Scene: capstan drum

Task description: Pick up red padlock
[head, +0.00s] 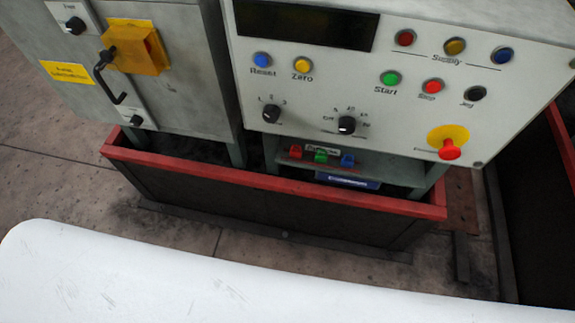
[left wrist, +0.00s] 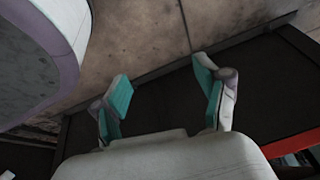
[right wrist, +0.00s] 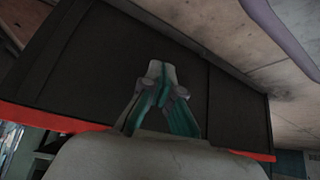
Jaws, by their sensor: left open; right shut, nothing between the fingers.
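The red padlock (head: 295,152) is small in the head view. It sits at the left end of a small shelf under the control panel, beside a green padlock (head: 321,156) and a blue padlock (head: 348,161). My left gripper (left wrist: 166,88) shows only in the left wrist view; it is open and empty, with the floor and a dark panel beyond it. My right gripper (right wrist: 158,72) shows only in the right wrist view; its fingers are together with nothing between them, in front of a dark panel. Neither wrist view clearly shows the red padlock.
A low dark barrier with a red top rail (head: 270,184) runs in front of the shelf (head: 382,168). The control panel (head: 330,95) overhangs it. A grey cabinet (head: 190,100) with a yellow switch stands at left. Bare floor (head: 60,180) lies left of the barrier.

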